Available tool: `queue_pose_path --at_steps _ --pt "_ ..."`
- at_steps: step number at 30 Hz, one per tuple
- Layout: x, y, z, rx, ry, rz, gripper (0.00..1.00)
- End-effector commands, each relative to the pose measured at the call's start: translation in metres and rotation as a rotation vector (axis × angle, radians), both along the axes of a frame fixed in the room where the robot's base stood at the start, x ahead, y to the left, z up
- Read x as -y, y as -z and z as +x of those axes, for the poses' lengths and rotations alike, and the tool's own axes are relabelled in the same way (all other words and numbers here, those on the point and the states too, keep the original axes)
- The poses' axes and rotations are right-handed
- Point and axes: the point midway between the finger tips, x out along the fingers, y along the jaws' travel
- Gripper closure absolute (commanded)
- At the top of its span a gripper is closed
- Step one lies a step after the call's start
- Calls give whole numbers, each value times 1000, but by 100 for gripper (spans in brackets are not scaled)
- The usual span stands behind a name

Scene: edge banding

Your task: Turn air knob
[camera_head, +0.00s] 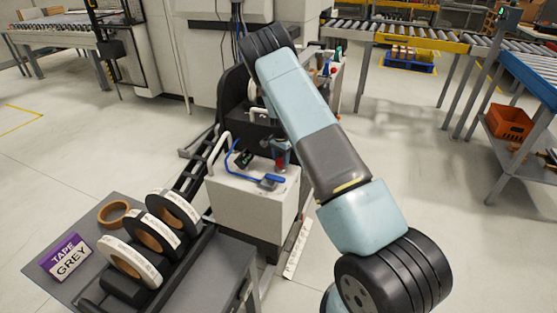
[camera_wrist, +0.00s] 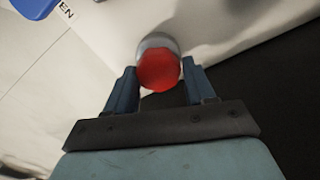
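The red air knob (camera_wrist: 158,72) has a rounded red cap on a pale grey collar. It sits on the light grey machine housing (camera_head: 240,203), where the knob shows as a small red spot (camera_head: 281,164) in the head view. My gripper (camera_wrist: 161,66) has its two blue-grey fingers on either side of the knob. A narrow dark gap shows at the right finger; the left fingertip is very near or touching. In the head view my gripper (camera_head: 280,148) is above the knob and partly hidden by my arm.
A blue handle (camera_head: 270,181) and hose lie on the housing next to the knob. Roller conveyors (camera_head: 420,35) stand behind.

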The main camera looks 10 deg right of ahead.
Motion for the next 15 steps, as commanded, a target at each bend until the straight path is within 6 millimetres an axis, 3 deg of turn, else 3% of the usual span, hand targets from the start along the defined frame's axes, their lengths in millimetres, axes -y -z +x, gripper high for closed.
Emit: queue_pose_path --at_steps 7,15 --pt "-1 -1 1 1 -1 1 25" --pt "0 -2 0 0 0 0 25"
